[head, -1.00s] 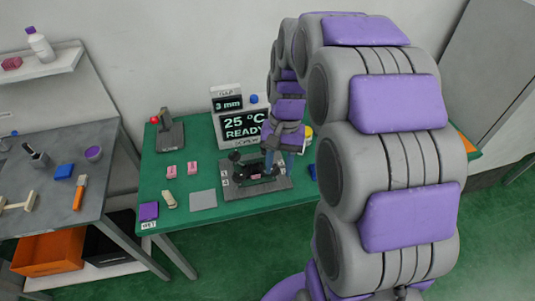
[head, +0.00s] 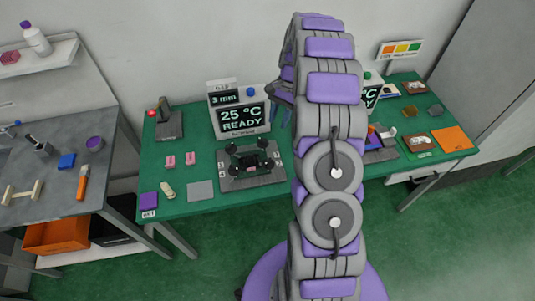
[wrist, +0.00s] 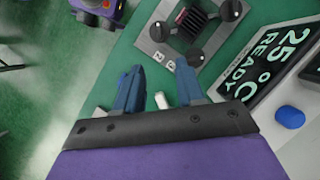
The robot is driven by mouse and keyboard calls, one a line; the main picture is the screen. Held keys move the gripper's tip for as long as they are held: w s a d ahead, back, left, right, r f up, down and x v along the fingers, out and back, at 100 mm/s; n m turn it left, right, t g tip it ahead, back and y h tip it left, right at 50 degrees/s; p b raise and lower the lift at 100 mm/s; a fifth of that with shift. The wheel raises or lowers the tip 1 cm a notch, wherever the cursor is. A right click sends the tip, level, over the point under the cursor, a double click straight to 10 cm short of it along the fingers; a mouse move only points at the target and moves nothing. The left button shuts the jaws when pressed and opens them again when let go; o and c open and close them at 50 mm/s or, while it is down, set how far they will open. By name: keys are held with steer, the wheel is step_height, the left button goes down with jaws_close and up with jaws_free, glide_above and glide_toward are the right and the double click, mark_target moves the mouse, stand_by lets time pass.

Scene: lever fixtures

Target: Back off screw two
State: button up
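The screw fixture (head: 252,166) is a grey plate on the green table with several black knobs around a centre block. In the wrist view the plate (wrist: 157,35) shows at the top, with black knobs and a dark reddish ribbed block (wrist: 190,20). Small number labels are on its edge; I cannot tell for sure which knob is screw two. My gripper (wrist: 160,66) has its two blue fingers apart, with nothing held between them, away from the knobs. In the head view my arm hides most of the gripper, near the display's right side.
A display (head: 241,118) reading 25 °C READY stands behind the fixture. Pink blocks (head: 190,158) and a grey square (head: 201,191) lie to its left. A second station (head: 380,140) stands to the right, partly behind my arm. An orange sheet (head: 452,138) lies at the table's right end.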

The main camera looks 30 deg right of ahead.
mark_target(268, 160)
steer(key=b+x, duration=0.1)
steer(key=x, duration=1.6)
steer(key=shift+a+b, duration=0.1)
steer(key=shift+b, duration=0.25)
steer(key=shift+c, duration=0.3)
jaws_close()
